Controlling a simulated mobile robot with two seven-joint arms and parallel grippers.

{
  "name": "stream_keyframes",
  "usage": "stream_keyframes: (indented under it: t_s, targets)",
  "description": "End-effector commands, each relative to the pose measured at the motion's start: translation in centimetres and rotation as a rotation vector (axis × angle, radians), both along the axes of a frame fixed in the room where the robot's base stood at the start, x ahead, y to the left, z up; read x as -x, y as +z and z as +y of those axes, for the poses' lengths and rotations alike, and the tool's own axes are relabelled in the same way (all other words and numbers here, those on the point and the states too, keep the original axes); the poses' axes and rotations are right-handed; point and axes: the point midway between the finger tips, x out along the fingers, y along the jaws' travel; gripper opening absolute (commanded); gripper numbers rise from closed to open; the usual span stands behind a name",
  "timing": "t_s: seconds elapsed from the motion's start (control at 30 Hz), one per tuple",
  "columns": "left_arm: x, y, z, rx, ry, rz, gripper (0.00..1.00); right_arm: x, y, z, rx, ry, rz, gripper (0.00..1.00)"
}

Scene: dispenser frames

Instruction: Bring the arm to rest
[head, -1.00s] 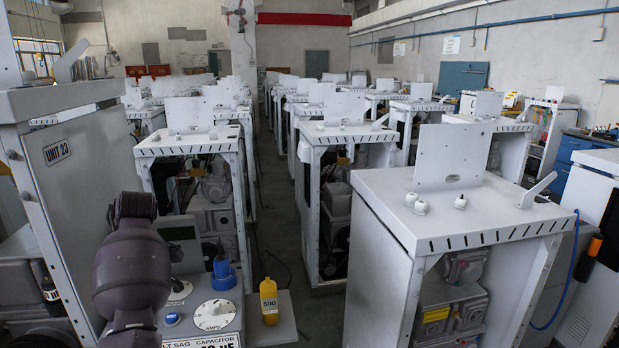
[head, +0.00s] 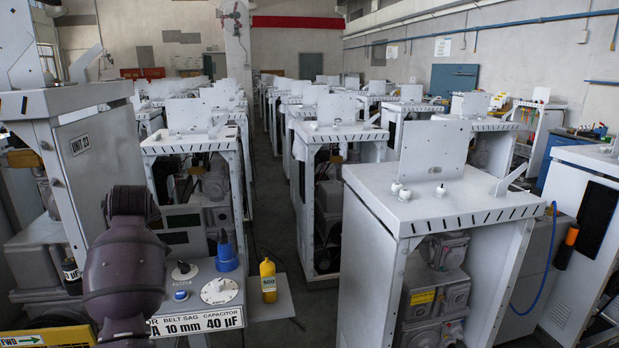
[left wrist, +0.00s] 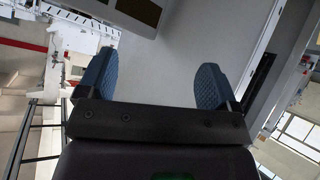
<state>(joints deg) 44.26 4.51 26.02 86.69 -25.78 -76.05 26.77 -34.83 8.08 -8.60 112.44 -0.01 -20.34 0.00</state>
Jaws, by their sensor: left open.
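My left arm (head: 127,265) stands at the lower left of the head view, a dark purple link bent upward in front of the panel. Its gripper is outside the head view. In the left wrist view my left gripper (left wrist: 155,88) is open, its two blue pads wide apart with nothing between them. A plain grey cabinet surface fills the space beyond the pads; I cannot tell how far off it is. My right arm and gripper are not in view.
A yellow bottle (head: 268,281) stands on a small shelf (head: 288,305). The Unit 23 cabinet (head: 92,170) is at left, another dispenser frame (head: 450,205) at right. An aisle (head: 262,200) lies between.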

Motion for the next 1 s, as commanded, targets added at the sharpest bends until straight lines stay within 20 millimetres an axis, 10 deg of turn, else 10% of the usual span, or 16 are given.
stream_keyframes:
  t_s: [0.17, 0.47, 1.0]
  targets:
    - [0.1, -0.4, -2.1, -0.24, -0.224, -0.174, 0.85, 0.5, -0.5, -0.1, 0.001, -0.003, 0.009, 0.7]
    - [5.3, -7.0, -6.7, -0.499, -0.496, -0.339, 0.85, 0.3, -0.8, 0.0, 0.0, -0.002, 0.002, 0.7]
    - [22.4, -23.9, -12.9, -0.469, -0.736, -0.326, 0.85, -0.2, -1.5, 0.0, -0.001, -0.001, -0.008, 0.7]
